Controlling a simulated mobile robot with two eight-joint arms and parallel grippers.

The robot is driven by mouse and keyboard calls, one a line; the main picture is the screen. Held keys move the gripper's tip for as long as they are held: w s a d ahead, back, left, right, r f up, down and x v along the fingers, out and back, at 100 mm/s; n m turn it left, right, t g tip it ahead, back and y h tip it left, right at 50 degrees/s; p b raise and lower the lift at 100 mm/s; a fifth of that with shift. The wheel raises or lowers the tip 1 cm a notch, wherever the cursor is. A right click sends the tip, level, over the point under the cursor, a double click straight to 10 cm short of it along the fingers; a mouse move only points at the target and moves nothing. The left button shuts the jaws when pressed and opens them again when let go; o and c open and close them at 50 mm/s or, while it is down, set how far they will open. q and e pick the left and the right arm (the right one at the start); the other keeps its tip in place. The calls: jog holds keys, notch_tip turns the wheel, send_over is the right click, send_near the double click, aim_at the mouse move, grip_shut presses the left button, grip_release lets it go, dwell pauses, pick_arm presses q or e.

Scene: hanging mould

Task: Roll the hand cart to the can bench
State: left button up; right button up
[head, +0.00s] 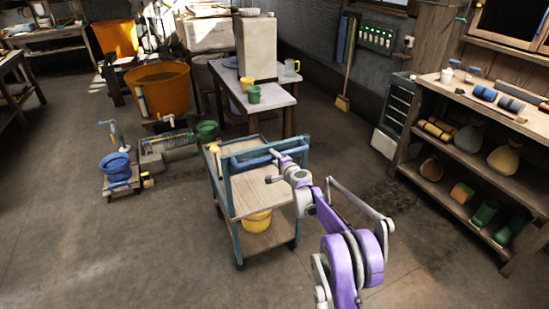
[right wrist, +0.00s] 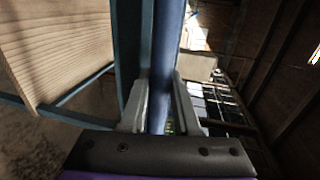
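The hand cart (head: 232,200) has a blue frame, wooden shelves and small wheels, and stands upright mid-floor in the head view. A yellow pot (head: 256,221) sits on its lower shelf. My right gripper (head: 275,166) is at the cart's blue top rail. In the right wrist view its two fingers (right wrist: 163,108) lie on either side of the blue bar (right wrist: 164,50), close against it. A bench (head: 283,97) with green and yellow can-like cups stands just behind the cart, apart from it; it appears to be the can bench. My left gripper is not in view.
A tall grey box (head: 256,46) stands on the bench. A low trolley with a blue bucket (head: 116,166), a grey machine (head: 168,147) and a green bucket (head: 208,130) stand left of the cart. A shelf rack (head: 470,150) stands at right. The floor at front left is clear.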

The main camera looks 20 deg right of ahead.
jog(key=o, duration=0.4)
jog(key=shift+w, duration=0.25)
jog(key=v, duration=1.1)
jog(key=shift+a+r+b, duration=0.1)
jog(key=shift+b, duration=0.2)
jog(key=shift+a, duration=0.1)
